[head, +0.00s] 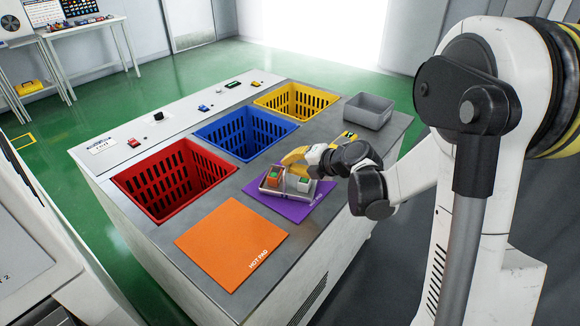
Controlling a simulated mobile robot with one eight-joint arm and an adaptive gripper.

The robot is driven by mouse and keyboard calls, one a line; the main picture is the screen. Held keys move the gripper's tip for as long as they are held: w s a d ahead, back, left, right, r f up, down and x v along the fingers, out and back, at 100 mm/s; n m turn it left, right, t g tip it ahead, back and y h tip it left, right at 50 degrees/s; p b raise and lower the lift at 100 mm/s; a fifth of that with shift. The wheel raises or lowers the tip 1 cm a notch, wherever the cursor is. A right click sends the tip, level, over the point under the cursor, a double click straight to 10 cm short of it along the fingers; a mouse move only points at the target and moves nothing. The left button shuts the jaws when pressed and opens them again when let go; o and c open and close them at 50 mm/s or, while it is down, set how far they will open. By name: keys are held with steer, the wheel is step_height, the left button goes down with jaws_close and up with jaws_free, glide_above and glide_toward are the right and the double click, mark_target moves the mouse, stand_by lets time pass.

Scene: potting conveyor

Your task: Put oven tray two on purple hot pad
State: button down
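A small grey tray (269,190) with a few coloured blocks in it is at the purple hot pad (315,204), in the middle of the worktop. An orange-and-green block and a white-and-green block show in the tray. I cannot tell whether the tray rests on the pad or hangs just above it. No number on the tray can be read. My gripper (291,167), with yellow fingers, reaches in from the right over the tray's middle. Its fingertips are partly hidden, so I cannot tell whether they grip the tray.
An orange hot pad (231,241) lies bare at the front left. Red (175,207), blue (245,157) and yellow (295,119) bins are sunk in the worktop behind. An empty grey container (368,112) stands at the far right. A white machine marked 2 (30,260) stands at left.

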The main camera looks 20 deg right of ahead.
steer(key=shift+f, duration=0.15)
steer(key=c, duration=1.6)
jaws_free()
